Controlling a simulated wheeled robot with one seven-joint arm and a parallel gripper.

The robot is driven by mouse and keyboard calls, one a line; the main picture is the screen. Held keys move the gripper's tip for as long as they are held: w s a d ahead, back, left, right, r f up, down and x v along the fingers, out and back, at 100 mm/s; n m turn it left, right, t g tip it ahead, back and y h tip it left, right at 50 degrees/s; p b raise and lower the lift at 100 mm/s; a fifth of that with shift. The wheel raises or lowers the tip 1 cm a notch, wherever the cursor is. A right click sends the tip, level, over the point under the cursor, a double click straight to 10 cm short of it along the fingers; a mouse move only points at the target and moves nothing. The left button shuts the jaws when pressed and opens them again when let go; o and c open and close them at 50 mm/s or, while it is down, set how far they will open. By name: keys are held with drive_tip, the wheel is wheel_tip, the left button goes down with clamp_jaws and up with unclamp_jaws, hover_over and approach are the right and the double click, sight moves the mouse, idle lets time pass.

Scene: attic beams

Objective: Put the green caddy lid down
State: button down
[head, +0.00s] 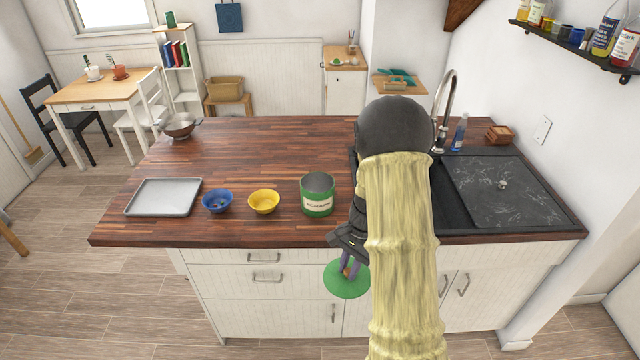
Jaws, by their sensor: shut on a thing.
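The green caddy lid (338,281) is a flat green disc with a small orange-brown knob. My gripper (348,267) is shut on the lid and holds it in front of the counter's front edge, before the white cabinet doors. The lid touches no surface that I can see. Part of it is hidden behind my arm. The green caddy (317,198), with a white label, stands upright and uncovered on the wooden counter (270,150), up and to the left of my gripper.
A yellow bowl (264,202), a blue bowl (218,201) and a grey tray (164,197) stand left of the caddy. The dark sink (458,215) lies right of my arm. The counter's middle is clear.

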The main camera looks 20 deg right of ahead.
drive_tip(key=w+a+f+n+g+h+b, duration=0.1)
drive_tip(key=a+f+n, duration=0.3)
drive_tip(key=f+n, duration=0.2)
drive_tip(key=w+a+f+n+h+b, duration=0.1)
drive_tip(key=a+f+n, duration=0.3)
drive_tip(key=f, duration=0.6)
drive_tip(key=shift+w+n+g+h+b, duration=0.45)
drive_tip(key=shift+n+b, duration=0.1)
drive_tip(key=shift+n, duration=0.55)
drive_tip(key=shift+a+f, duration=0.1)
drive_tip(key=shift+a, duration=0.05)
